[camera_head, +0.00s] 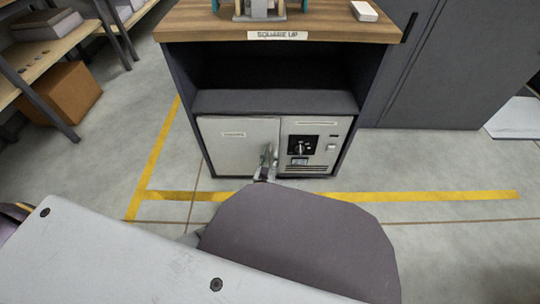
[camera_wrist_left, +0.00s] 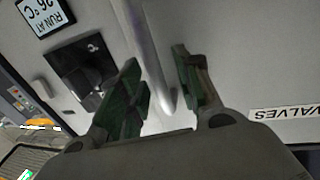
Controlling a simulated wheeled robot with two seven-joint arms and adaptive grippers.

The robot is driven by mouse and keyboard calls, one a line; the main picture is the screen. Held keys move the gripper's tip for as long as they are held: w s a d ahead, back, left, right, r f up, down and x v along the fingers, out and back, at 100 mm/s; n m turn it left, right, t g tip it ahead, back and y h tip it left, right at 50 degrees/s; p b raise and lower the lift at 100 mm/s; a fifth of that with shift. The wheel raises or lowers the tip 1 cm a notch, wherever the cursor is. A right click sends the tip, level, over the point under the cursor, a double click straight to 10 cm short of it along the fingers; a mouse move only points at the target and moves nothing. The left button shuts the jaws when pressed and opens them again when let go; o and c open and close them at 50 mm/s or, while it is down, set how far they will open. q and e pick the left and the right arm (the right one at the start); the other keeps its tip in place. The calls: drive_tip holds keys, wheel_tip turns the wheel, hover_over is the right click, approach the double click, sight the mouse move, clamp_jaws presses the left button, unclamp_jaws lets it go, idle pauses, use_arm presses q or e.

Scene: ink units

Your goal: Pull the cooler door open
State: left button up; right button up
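The cooler is the pale unit low in the dark cabinet, and its door (camera_head: 233,149) is the flat left panel, flush with the front. A metal bar handle (camera_wrist_left: 143,45) stands at the door's edge beside the control panel. My left gripper (camera_head: 266,168) is at this handle in the head view, with my arm hiding part of the floor in front. In the left wrist view the two fingers of my left gripper (camera_wrist_left: 160,82) are apart, with the handle bar between them. I cannot tell whether either finger touches the bar. My right gripper is not in view.
The control panel (camera_head: 312,148) has a black knob plate and a small display. A wooden top (camera_head: 200,22) covers the cabinet. A shelf with a cardboard box (camera_head: 68,93) stands at left, a dark cabinet (camera_head: 455,65) at right. Floor before the cooler is clear, with yellow lines.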

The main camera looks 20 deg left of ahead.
use_arm(q)
clamp_jaws()
drive_tip(key=shift+s, duration=0.15)
idle(0.5)
